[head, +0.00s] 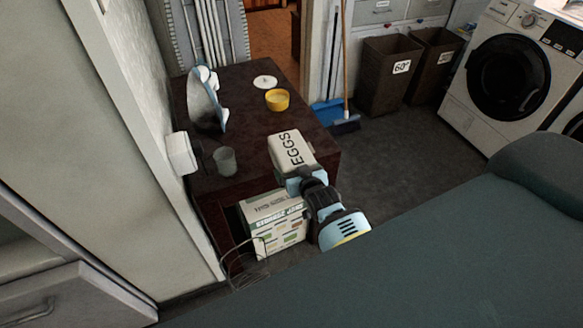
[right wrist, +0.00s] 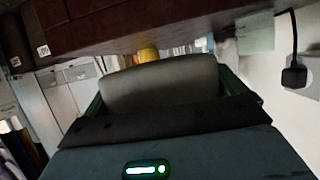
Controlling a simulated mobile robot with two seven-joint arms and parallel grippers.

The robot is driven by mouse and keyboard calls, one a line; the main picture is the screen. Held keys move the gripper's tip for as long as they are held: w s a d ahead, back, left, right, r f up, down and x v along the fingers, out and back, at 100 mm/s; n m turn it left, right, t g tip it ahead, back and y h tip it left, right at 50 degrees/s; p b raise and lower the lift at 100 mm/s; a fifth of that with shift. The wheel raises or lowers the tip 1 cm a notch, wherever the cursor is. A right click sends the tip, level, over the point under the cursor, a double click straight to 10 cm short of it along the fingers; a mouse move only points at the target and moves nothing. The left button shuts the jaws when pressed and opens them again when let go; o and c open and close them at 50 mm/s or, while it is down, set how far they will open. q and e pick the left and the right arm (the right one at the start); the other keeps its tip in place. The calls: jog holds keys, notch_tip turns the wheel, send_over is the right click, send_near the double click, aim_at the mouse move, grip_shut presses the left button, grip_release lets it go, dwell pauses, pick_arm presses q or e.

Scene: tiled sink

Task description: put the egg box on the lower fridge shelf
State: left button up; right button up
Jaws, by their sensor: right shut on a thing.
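The egg box (head: 289,150), pale with "EGGS" on its top, is in my right gripper (head: 302,176). In the head view it is over the near right part of the dark brown table. In the right wrist view the egg box (right wrist: 160,82) is a grey block between the two fingers of my right gripper (right wrist: 168,90), which is shut on it. No fridge shelf is clearly recognisable. A pale unit with a handle (head: 30,312) is at the lower left, and I cannot tell if it belongs to the fridge. My left gripper is not in view.
The dark table (head: 240,85) holds a yellow bowl (head: 278,100), a white lid (head: 265,82), a glass (head: 225,161) and a blue-white rack (head: 205,98). A printed carton (head: 277,222) is below its front. Brown bins (head: 388,75) and a washing machine (head: 508,75) stand right.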

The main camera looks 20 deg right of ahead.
jog(key=shift+w+r, duration=0.1)
jog(key=shift+r, duration=0.45)
jog(key=shift+n, duration=0.3)
jog(key=s+a+r, duration=0.1)
jog(key=r, duration=0.3)
jog(key=s+a+r, duration=0.1)
jog(key=r, duration=0.3)
jog(key=a+r, duration=0.1)
jog(key=r, duration=0.2)
jog(key=shift+s+a+r, duration=0.15)
jog(key=shift+s+r, duration=0.25)
jog(key=s+a+r+y, duration=0.1)
jog(key=s+a+r, duration=0.1)
jog(key=s+r, duration=0.6)
notch_tip(320, 180, up, 3)
jog(key=shift+s+a+r, duration=0.2)
jog(key=shift+s+a, duration=0.1)
jog(key=shift+a, duration=0.1)
jog(key=shift+s, duration=0.1)
